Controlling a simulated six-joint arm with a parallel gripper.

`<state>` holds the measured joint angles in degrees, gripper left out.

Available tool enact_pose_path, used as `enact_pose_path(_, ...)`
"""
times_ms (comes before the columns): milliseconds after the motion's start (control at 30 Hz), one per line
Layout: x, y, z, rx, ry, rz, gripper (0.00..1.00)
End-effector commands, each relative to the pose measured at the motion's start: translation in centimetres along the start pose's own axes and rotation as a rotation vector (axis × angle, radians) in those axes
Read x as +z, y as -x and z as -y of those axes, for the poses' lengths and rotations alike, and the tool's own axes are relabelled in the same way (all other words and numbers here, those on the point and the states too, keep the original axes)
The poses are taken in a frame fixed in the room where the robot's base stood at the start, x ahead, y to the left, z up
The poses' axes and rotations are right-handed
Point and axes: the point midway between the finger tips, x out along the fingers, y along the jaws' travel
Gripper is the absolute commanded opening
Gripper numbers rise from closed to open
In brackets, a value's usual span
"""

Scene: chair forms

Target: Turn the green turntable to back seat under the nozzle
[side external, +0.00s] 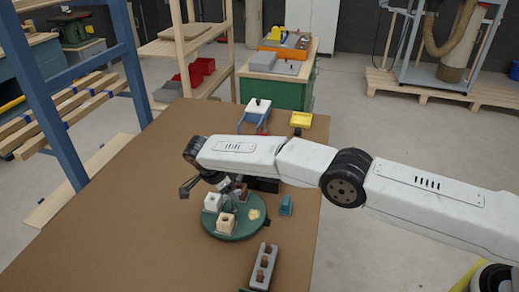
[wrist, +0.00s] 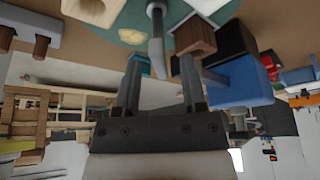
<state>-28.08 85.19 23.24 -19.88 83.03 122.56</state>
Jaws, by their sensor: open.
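The green turntable (side external: 238,230) is a round disc on the brown table. It carries a white block (side external: 211,202), a beige block with a dark hole (side external: 226,222) and a flat pale yellow piece (side external: 254,214). A brown wooden block (wrist: 194,36) shows at the turntable's edge in the wrist view. There the turntable (wrist: 122,22) is at the top, and a grey bent rod (wrist: 157,40) stands in front of it. My gripper (wrist: 160,62) is open, with the rod's end appearing between its fingers. Contact is unclear. I cannot clearly pick out the nozzle or the back seat.
A teal piece (side external: 286,206) stands right of the turntable. A grey rack with brown pegs (side external: 262,268) lies in front. A white-and-blue stand (side external: 258,108) and a yellow tray (side external: 301,120) are at the back. The table's left side is clear.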

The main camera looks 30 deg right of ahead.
Motion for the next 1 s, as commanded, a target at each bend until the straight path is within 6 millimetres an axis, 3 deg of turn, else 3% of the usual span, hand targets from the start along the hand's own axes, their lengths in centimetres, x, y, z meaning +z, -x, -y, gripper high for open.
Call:
enact_pose_path(800, 0.0, 5.0, 0.0, -0.002, 0.0, 0.002, 0.53)
enact_pose_path(1000, -1.4, 8.4, 0.1, -0.003, -0.002, 0.002, 0.53)
